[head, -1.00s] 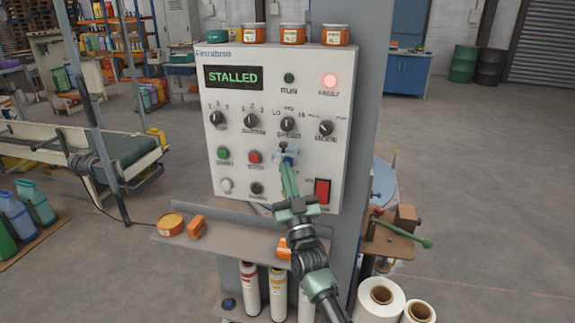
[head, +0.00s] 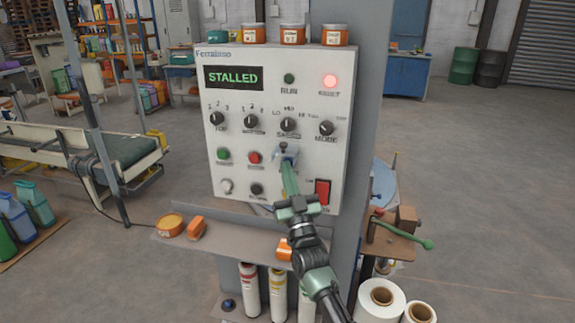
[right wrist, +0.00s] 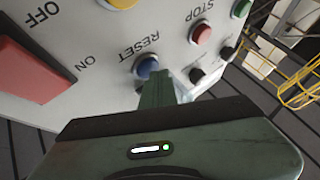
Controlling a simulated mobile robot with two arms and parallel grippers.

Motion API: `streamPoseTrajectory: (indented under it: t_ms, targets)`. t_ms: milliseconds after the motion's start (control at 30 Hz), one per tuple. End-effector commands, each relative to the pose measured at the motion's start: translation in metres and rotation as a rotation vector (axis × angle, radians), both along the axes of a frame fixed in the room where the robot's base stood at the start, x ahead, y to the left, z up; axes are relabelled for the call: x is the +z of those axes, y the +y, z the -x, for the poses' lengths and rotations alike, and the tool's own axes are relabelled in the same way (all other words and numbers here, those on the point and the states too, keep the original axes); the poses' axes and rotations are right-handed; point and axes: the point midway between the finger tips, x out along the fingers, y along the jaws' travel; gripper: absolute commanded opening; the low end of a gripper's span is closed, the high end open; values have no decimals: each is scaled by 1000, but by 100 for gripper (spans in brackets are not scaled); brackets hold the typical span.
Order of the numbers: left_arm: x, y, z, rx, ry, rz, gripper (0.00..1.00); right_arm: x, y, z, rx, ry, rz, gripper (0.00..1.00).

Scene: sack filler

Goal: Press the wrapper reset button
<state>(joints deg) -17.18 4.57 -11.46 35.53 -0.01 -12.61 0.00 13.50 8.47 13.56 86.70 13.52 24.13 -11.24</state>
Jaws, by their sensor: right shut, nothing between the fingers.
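The control panel (head: 228,175) stands upright on a grey column, with its display (head: 233,78) reading STALLED and a red lamp (head: 329,81) lit. The blue reset button (right wrist: 147,65) shows in the right wrist view beside its RESET label, which appears upside down. In the head view my gripper largely hides the button. My right gripper (head: 286,160) is shut and empty, its fingertips at the panel face. It also shows in the right wrist view (right wrist: 160,82), its tips right at the button's edge; I cannot tell whether they touch it. My left gripper is not in view.
A red stop button (head: 254,157) sits left of my fingers, a mode knob (head: 326,128) above right, and a red power switch (head: 322,191) below right. A shelf (head: 237,240) with orange items juts out below. Small tubs (head: 292,34) stand on top of the panel.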

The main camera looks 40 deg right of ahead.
Motion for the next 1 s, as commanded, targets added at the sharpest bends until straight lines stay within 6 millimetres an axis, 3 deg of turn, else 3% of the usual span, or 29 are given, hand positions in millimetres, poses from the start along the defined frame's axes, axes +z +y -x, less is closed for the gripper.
streamPoseTrajectory:
  t_ms: [467,1000]
  targets:
    - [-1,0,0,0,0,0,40,0,-2,-1,-1,0,-1,0]
    - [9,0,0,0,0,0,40,0,12,10,0,0,0,0]
